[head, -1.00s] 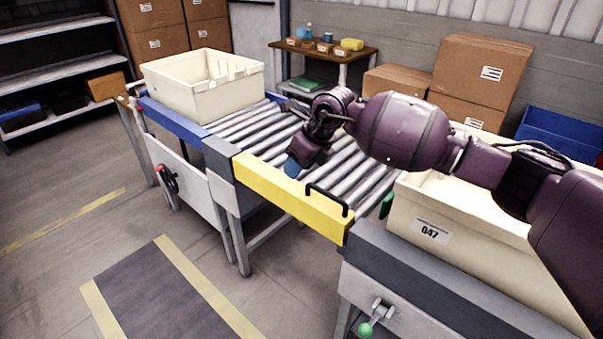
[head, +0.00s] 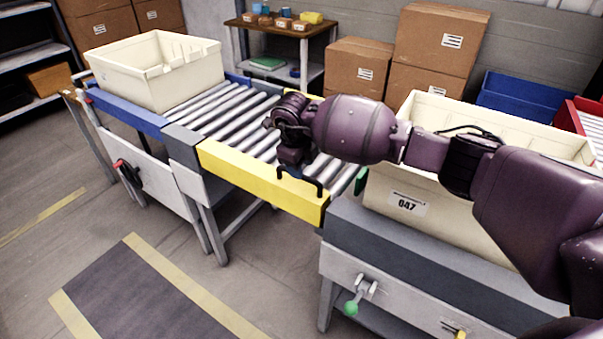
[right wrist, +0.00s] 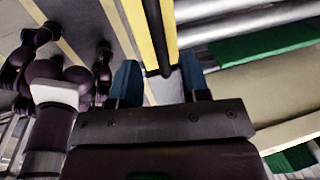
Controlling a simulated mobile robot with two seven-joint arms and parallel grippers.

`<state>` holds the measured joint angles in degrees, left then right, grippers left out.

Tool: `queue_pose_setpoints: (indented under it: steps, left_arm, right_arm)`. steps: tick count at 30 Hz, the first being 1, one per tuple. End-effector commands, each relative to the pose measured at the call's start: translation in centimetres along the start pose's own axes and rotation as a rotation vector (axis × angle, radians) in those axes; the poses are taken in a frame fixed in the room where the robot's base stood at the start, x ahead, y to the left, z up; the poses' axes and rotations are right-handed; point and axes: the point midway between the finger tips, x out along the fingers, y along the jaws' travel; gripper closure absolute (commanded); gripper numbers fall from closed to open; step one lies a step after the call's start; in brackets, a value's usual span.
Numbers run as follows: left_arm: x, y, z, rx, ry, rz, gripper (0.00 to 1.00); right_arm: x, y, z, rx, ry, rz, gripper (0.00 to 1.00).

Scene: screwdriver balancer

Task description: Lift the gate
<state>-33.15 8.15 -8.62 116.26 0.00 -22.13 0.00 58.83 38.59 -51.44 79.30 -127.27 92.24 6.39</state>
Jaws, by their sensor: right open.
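The gate is a yellow panel (head: 245,178) across the roller conveyor, with a black handle (head: 319,187) on its top edge near the right end. My right gripper (head: 291,170) is just at the handle, pointing down, and hides part of it. In the right wrist view the two blue fingers (right wrist: 160,80) are apart and empty. The black handle (right wrist: 156,35) runs up the picture between them, beside the yellow gate (right wrist: 135,25). I cannot tell whether the fingertips reach around it. My left gripper is not seen.
A cream tote (head: 160,75) stands on the conveyor's far left end. The floor before the gate is clear.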

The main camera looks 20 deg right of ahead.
Motion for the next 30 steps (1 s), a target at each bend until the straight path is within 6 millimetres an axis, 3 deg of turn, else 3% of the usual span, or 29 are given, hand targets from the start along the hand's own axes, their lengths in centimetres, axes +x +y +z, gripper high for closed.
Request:
queue_pose_setpoints:
  steps: [6,19,27,30]
  left_arm:
    - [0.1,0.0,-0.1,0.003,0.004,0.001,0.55]
    - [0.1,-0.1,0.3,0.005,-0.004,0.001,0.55]
    - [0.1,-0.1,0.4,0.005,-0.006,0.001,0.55]
    - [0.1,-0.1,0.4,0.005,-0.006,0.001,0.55]
  right_arm:
    - [2.7,0.0,0.0,0.001,0.001,0.001,0.58]
    - [3.3,0.0,0.0,0.000,-0.002,-0.001,0.58]
    - [3.3,0.0,0.0,0.000,-0.002,-0.001,0.98]
    - [3.3,0.0,0.0,0.000,-0.002,-0.001,1.00]
